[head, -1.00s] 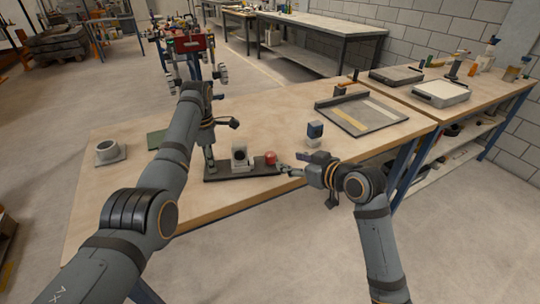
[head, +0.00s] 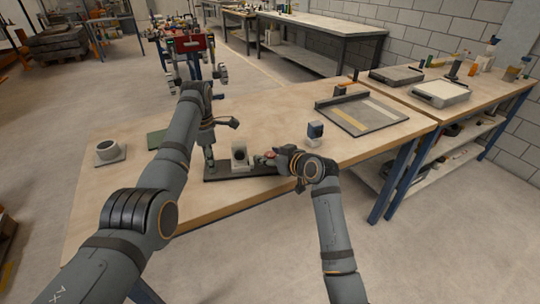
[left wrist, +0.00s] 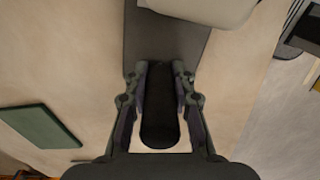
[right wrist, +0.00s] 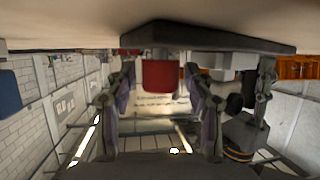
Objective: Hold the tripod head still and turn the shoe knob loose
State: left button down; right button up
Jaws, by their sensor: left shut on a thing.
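The tripod head is a pale grey block (head: 239,152) on a dark base plate (head: 225,173). Its red shoe knob (head: 270,155) is on the block's right side and is partly hidden by my right gripper in the head view. In the left wrist view my left gripper (left wrist: 159,80) is shut on a dark rounded handle (left wrist: 160,115) above the plate. The grey block shows at the top (left wrist: 205,8). My right gripper (head: 263,160) is at the knob. In the right wrist view its fingers are open, one on each side of the red knob (right wrist: 160,76), with gaps visible.
A grey ring-shaped part (head: 110,150) and a green mat (head: 157,140) lie at the left of the table. A shallow grey tray (head: 361,114) is at the back right.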

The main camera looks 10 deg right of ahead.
grip_shut()
jog(key=shift+n+g+y, duration=0.3)
jog(key=shift+n+y, duration=0.1)
jog(key=shift+n+g+y, duration=2)
jog(key=shift+n, duration=0.3)
jog(key=shift+o, duration=0.9)
grip_release()
